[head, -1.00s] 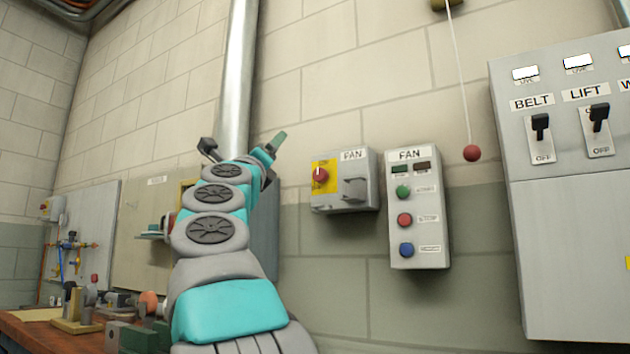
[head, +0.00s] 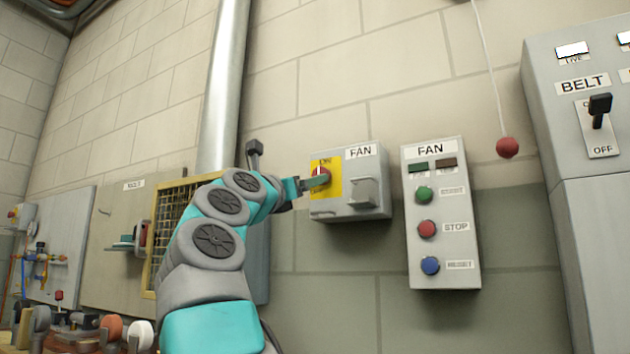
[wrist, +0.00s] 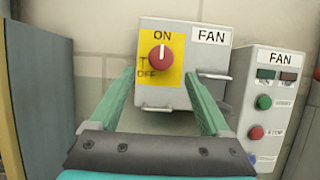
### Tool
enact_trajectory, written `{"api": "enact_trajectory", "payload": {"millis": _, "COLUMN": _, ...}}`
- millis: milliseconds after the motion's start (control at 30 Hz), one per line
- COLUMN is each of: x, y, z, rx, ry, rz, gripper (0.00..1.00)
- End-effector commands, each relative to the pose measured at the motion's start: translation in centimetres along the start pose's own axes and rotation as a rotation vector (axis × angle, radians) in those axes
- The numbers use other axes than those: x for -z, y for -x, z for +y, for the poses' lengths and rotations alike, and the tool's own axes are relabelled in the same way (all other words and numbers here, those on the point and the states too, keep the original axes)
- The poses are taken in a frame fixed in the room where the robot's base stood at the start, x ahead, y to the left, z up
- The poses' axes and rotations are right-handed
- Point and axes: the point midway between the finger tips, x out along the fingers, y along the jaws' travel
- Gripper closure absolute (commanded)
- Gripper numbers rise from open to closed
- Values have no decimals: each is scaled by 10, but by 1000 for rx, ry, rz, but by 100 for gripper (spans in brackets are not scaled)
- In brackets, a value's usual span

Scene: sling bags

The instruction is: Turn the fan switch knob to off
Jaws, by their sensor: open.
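The fan switch box (head: 353,204) is grey, labelled FAN, and mounted on the wall. Its red knob (wrist: 161,57) sits on a yellow plate (wrist: 144,77) marked ON at the top and OFF at the lower left. The knob's white pointer stands upright, toward ON. My gripper (wrist: 165,90) is open and empty, with its green fingers spread either side of the box's lower front in the wrist view. In the head view a green finger (head: 318,181) partly covers the knob (head: 318,171). I cannot tell whether it touches.
Right of the box is a FAN button panel (head: 440,213) with green, red and blue buttons. A red ball on a cord (head: 507,147) hangs further right, near the BELT switch cabinet (head: 575,140). A metal pipe (head: 225,90) runs up the wall at left.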

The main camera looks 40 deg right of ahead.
Motion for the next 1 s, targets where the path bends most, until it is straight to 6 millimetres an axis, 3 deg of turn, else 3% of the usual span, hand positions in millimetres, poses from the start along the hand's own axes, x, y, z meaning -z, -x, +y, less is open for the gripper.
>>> {"api": "enact_trajectory", "payload": {"millis": 200, "x": -3, "y": -37, "z": 0, "rx": 3, "ry": 2, "rz": 3, "gripper": 19}}
{"api": "enact_trajectory", "payload": {"millis": 400, "x": -3, "y": -61, "z": 0, "rx": 2, "ry": 3, "rz": 1, "gripper": 19}}
{"api": "enact_trajectory", "payload": {"millis": 800, "x": 0, "y": -68, "z": 0, "rx": -1, "ry": 2, "rz": 0, "gripper": 19}}
{"api": "enact_trajectory", "payload": {"millis": 1000, "x": 0, "y": -68, "z": 0, "rx": 0, "ry": 2, "rz": 0, "gripper": 39}}
